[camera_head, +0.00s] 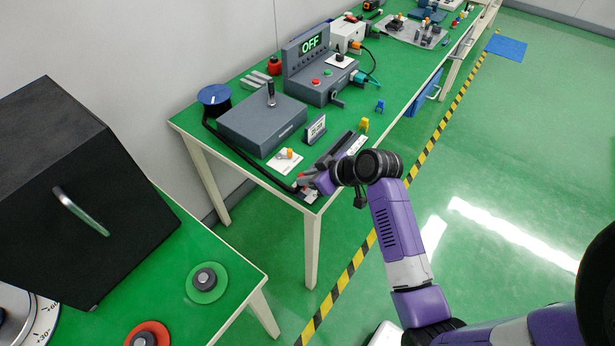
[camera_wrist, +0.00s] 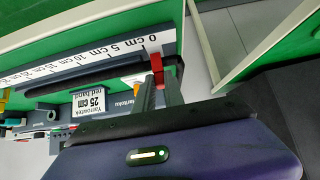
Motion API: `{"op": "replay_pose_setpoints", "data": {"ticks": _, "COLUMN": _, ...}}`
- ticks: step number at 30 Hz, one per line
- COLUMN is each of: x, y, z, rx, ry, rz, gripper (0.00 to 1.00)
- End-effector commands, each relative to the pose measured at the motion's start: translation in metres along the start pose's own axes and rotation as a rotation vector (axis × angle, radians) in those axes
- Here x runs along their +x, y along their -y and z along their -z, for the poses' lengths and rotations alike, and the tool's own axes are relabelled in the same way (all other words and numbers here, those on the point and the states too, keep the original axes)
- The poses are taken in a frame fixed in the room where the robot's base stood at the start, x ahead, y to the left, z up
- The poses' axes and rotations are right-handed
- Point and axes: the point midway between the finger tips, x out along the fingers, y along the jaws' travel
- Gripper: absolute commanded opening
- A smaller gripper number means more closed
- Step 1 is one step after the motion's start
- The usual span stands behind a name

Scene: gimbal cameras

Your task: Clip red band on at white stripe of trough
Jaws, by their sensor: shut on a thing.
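My gripper (camera_wrist: 160,86) is shut on a small red piece, the red band (camera_wrist: 156,62), which shows between and just past the fingertips in the wrist view. It is by the 0 cm end of a white ruler strip (camera_wrist: 95,55). The dark trough (camera_wrist: 95,76) runs alongside the strip; its white stripe cannot be made out. In the head view my gripper (camera_head: 315,184) is low over the near corner of the green table, at the near end of the trough (camera_head: 338,150). The fingers partly hide the band, and I cannot tell whether it touches the trough.
A sign (camera_wrist: 89,102) reading "25 cm red band" stands beside the trough. A white card (camera_head: 284,163) with an orange-topped piece lies left of it. A black cable runs from a blue spool (camera_head: 214,98). Yellow (camera_head: 364,125) and blue (camera_head: 380,106) clips stand farther back.

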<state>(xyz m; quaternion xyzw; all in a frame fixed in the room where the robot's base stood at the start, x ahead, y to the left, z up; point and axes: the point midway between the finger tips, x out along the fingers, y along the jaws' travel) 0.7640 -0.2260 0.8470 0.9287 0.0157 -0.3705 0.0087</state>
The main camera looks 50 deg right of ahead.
Motion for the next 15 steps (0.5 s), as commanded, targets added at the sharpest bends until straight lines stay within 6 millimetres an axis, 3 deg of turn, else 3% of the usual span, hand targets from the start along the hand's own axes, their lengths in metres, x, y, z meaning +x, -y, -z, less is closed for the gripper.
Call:
{"op": "replay_pose_setpoints", "data": {"ticks": 2, "x": 0.0024, "y": 0.0005, "z": -0.0033, "rx": 0.001, "ry": 0.003, "rz": 0.001, "gripper": 0.00}}
{"op": "replay_pose_setpoints", "data": {"ticks": 3, "x": 0.0018, "y": 0.0004, "z": -0.0025, "rx": 0.001, "ry": 0.002, "rz": 0.001, "gripper": 0.20}}
{"op": "replay_pose_setpoints", "data": {"ticks": 6, "x": 0.0016, "y": 0.0004, "z": -0.0023, "rx": 0.001, "ry": 0.002, "rz": 0.001, "gripper": 0.39}}
{"op": "replay_pose_setpoints", "data": {"ticks": 15, "x": 0.0010, "y": 0.0005, "z": -0.0021, "rx": 0.001, "ry": 0.002, "rz": 0.001, "gripper": 0.39}}
